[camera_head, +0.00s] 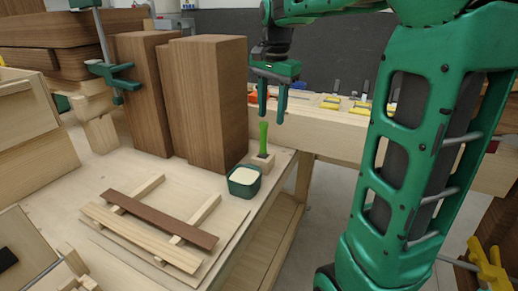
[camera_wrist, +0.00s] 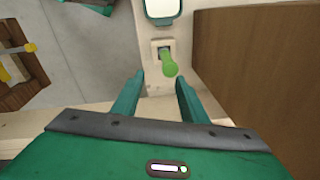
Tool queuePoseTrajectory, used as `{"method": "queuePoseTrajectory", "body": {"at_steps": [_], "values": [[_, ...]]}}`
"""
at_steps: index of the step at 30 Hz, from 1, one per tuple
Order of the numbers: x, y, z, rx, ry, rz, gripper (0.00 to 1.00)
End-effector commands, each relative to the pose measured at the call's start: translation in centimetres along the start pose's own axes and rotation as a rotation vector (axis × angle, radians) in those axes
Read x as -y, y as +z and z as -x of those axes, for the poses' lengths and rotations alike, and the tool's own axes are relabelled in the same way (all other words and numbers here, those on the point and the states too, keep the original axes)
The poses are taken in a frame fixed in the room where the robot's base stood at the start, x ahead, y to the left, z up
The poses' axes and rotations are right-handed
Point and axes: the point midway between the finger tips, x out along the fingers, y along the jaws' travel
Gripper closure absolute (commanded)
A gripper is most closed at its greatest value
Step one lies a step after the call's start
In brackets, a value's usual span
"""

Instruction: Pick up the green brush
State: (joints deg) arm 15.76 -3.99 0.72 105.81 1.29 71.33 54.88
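The green brush (camera_head: 263,139) stands upright in a small light wood block (camera_head: 263,160) near the workbench's right edge. In the wrist view the brush (camera_wrist: 169,66) is seen from above, with its handle end towards the camera, and the wood block (camera_wrist: 160,45) shows around its base. My gripper (camera_head: 271,116) is above the brush in the head view, its two green fingers apart and pointing down. In the wrist view my gripper (camera_wrist: 158,80) has nothing between its fingers. The brush's lower end is hidden in the block.
A green tub with white contents (camera_head: 244,181) stands beside the block. Tall brown wood blocks (camera_head: 206,100) rise to the left. Wooden slats (camera_head: 150,228) lie on the bench's front part. Another bench (camera_head: 330,128) with yellow clamps is behind.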

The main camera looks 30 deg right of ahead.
Motion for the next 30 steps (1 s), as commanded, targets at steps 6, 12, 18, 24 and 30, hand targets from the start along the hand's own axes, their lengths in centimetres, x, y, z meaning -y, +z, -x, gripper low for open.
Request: {"method": "queuePoseTrajectory", "body": {"at_steps": [6,12,18,24,30], "values": [[1.9,1.1,-0.2,0.059,0.075,-0.055,0.6],[2.0,1.7,-2.1,0.069,0.089,-0.061,0.6],[1.9,2.1,-4.9,0.068,0.087,-0.058,0.6],[1.8,2.2,-6.1,0.068,0.086,-0.057,0.6],[1.9,2.7,-8.6,0.068,0.087,-0.056,0.6]]}}
